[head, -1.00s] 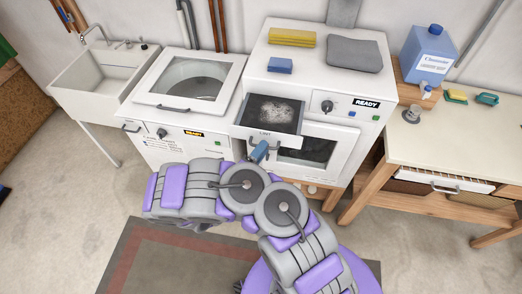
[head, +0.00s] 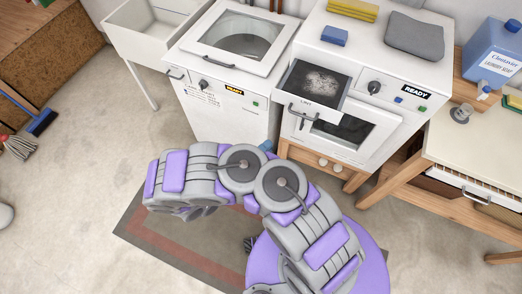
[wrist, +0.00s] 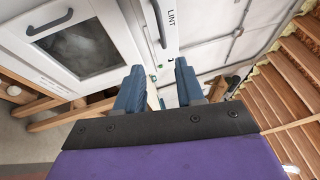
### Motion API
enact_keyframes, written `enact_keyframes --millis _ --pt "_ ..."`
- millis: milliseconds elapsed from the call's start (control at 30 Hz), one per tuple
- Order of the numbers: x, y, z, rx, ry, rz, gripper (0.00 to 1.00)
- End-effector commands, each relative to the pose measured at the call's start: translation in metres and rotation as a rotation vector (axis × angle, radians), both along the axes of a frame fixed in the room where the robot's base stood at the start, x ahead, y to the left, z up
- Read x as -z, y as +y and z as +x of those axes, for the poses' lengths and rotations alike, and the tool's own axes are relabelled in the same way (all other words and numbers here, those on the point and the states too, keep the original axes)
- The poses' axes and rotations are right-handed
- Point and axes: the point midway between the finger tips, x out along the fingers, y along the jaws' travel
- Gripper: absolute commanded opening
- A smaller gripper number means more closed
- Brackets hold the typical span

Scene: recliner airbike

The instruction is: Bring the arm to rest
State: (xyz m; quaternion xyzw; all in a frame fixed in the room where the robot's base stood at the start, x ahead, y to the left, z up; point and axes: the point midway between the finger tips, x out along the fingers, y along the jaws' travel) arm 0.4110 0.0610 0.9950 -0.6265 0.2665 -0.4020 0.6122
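My arm is bent in front of the machines in the head view. Most of my gripper is hidden behind my arm there, with only a bit of blue (head: 266,146) showing. In the wrist view, my gripper (wrist: 160,86) has its two blue fingers apart with nothing between them. The lint drawer (head: 339,100) of the dryer is pulled out, with grey lint lying in it. Its front, marked LINT, and its dark handle (wrist: 159,22) show beyond the fingers in the wrist view, apart from them.
The dryer (head: 398,70) stands beside the top-loading washer (head: 205,105). A wooden table (head: 470,140) is at the right, with a blue detergent jug (head: 492,52) near it. A sink (head: 150,38), a blue broom (head: 42,122) and a mop (head: 18,148) are at the left. Open floor lies between them.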

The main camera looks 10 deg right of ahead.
Motion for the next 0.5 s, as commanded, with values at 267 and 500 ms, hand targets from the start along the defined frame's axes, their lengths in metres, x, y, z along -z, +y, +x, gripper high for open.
enact_keyframes --millis 267,500 --pt "0.0024 0.0123 -0.0088 0.001 0.001 -0.003 0.38" --pt "0.0026 0.0124 -0.0086 0.000 0.000 -0.002 0.38"
